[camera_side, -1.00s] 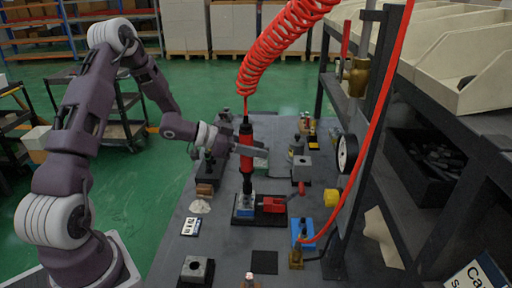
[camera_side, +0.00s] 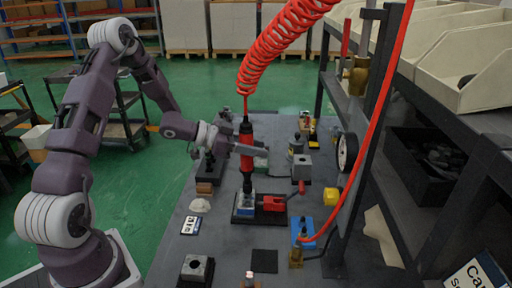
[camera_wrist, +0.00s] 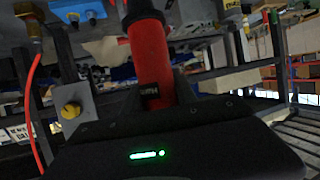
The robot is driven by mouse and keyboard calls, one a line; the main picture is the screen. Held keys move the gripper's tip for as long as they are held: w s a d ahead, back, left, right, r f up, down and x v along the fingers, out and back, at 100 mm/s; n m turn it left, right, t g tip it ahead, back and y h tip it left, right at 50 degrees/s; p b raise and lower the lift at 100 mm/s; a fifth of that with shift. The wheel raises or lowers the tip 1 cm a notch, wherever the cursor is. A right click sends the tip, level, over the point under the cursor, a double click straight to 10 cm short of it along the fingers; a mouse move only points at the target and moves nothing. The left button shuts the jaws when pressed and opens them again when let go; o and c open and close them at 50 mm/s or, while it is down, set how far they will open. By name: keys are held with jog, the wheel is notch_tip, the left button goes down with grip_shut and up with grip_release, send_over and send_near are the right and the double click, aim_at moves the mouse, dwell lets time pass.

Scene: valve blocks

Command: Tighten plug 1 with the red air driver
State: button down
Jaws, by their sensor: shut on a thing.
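The red air driver (camera_side: 246,151) hangs upright below a coiled red hose in the side view. My gripper (camera_side: 246,150) is shut on its red body. The driver's red barrel (camera_wrist: 150,58) also fills the middle of the wrist view, between my fingers. Its dark lower end reaches down to a blue and silver valve block (camera_side: 244,204) in a dark fixture with a red clamp (camera_side: 273,204). The plug under the driver tip is hidden, and I cannot tell if the tip touches it. The label of plug 1 cannot be made out.
A grey block with a hole (camera_side: 197,268) sits at the front left. A dark post and a round gauge (camera_side: 347,152) stand at the right.

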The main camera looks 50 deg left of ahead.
jog(key=shift+r, duration=0.15)
dwell(0.4)
notch_tip(320, 180, up, 7)
jog(key=shift+r, duration=0.2)
dwell(0.5)
dwell(0.5)
jog(key=shift+f, duration=4.2)
dwell(0.6)
